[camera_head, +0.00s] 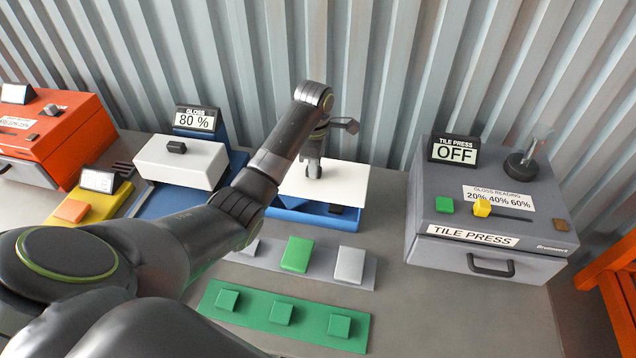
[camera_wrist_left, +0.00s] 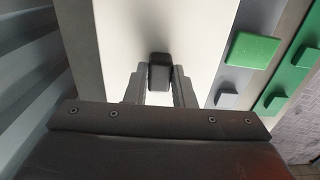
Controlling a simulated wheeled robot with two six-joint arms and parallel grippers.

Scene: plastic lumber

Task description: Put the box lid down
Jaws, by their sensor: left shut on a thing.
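The white box lid (camera_head: 345,182) is over the blue box (camera_head: 300,213) at the middle of the bench. My left gripper (camera_head: 314,165) is shut on the lid's dark knob from above. In the left wrist view the black knob (camera_wrist_left: 160,72) sits between the two fingers, with the white lid (camera_wrist_left: 115,40) around it. The blue box's front shows below the lid's near edge, with a small dark part in it. I cannot tell whether the lid touches the box. My left arm hides the box's left side. My right gripper is not in view.
A gloss meter with a white cover (camera_head: 165,160) and an 80 % display (camera_head: 195,119) stands left. The grey tile press (camera_head: 490,215) stands right, its display reading OFF. Tiles on grey and green strips (camera_head: 262,322) lie in front. A corrugated wall is behind.

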